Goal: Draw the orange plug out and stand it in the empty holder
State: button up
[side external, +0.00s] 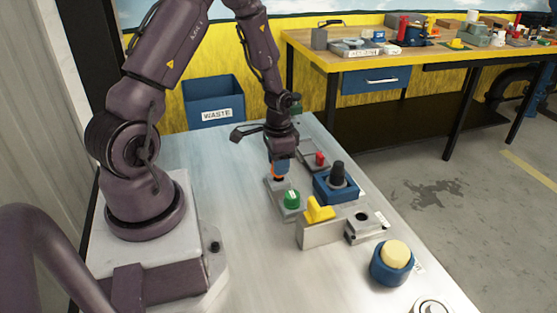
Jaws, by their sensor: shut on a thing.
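My gripper (280,169) points down over the far middle of the pale table and is shut on the orange plug (275,177). Only a small orange part shows beside the blue fingers; the rest is hidden. Below it is a grey plate (273,189) that also carries a green round knob (291,199). I cannot tell whether the plug is still seated in the plate or just clear of it. A grey block with a dark round hole (362,217) stands at the right, near the table edge; nothing stands in that hole.
A yellow handle (319,209) on a grey block, a blue box with a black knob (337,175) and a red piece (319,158) stand close to the right of my gripper. A blue-based cream button (396,254) is nearer. The table's left part is clear.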

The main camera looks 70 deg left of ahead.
jog(key=shift+f, duration=1)
jog(key=o, duration=1.1)
notch_tip(320, 180, up, 13)
jog(key=shift+r, duration=0.1)
jog(key=s+d+r+t, duration=0.2)
jog(key=s+d+r, duration=0.1)
jog(key=d+r, duration=0.3)
jog(key=s+d+r+t, duration=0.1)
jog(key=s+d+r, duration=0.2)
jog(key=d+r, duration=0.3)
jog(key=s+d+r+t, duration=0.2)
jog(key=s+d+r, duration=0.1)
jog(key=d+r, duration=0.3)
jog(key=shift+s+d+r+t, duration=0.2)
jog(key=shift+d+r+t, duration=0.05)
jog(key=shift+t, duration=0.05)
